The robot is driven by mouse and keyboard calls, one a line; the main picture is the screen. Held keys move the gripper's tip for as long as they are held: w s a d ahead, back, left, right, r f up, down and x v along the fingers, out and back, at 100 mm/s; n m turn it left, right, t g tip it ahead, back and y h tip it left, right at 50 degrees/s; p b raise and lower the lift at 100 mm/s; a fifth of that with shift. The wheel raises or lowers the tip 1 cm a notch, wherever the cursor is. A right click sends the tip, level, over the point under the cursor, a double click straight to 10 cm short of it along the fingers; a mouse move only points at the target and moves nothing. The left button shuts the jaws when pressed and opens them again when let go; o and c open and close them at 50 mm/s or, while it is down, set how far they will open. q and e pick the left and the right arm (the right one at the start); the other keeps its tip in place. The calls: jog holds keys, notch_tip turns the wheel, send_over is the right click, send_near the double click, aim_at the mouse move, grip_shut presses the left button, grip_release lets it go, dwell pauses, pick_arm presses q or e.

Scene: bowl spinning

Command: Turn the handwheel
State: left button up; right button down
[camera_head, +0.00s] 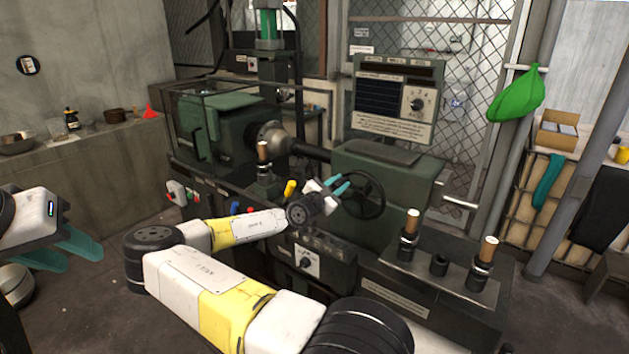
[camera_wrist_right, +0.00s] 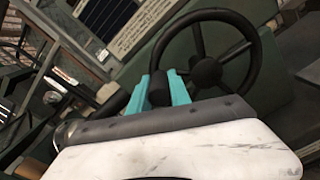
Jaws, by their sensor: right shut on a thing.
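The black spoked handwheel (camera_head: 383,196) is on the front of the green lathe's right-hand housing. It also shows in the right wrist view (camera_wrist_right: 206,72), with its hub, spokes and rim clear. My right gripper (camera_head: 339,186) is at the left side of the wheel. In the right wrist view its teal fingers (camera_wrist_right: 163,88) are on either side of a dark handle knob (camera_wrist_right: 161,87) at the wheel's rim, shut on it. My left gripper (camera_head: 68,252) is far from the wheel at the left edge, its teal fingers apart and empty.
The green lathe (camera_head: 385,205) fills the middle. Wood-topped tool posts (camera_head: 408,235) stand on its bed at the right. A control box with a knob (camera_head: 307,262) is below my right gripper. A concrete counter (camera_head: 75,145) with bowls runs along the left wall.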

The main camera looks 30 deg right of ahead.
jog(key=shift+w, duration=0.1)
dwell(0.3)
jog(key=c, duration=1.2)
grip_release()
jog(key=shift+a, duration=0.1)
jog(key=v, duration=0.7)
jog(key=shift+s+a, duration=0.25)
jog(key=shift+a, duration=0.05)
